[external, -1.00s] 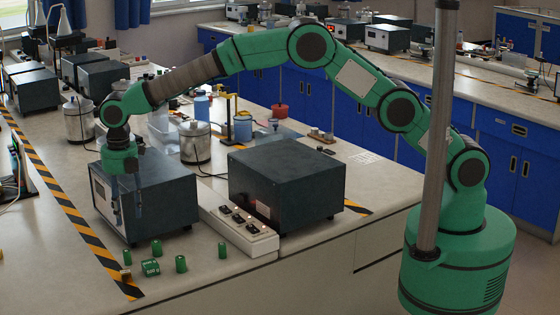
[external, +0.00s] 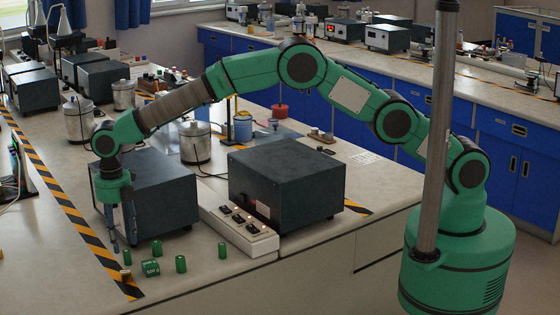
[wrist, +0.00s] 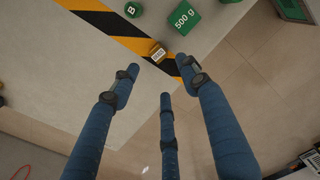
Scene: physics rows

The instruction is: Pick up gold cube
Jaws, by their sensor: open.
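The small gold cube (external: 126,274) sits on the bench near its front left corner, on or at the edge of the black-and-yellow tape. In the wrist view the gold cube (wrist: 158,53) shows a pale label and lies just beyond the fingertips. My gripper (external: 123,243) points down above and slightly behind the cube, apart from it. Its three blue fingers (wrist: 158,75) are spread open and empty in the wrist view. Nothing hides the cube.
A dark instrument box (external: 160,195) stands close behind my gripper. A white switch strip (external: 235,232) lies further right. The bench's front edge is close.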

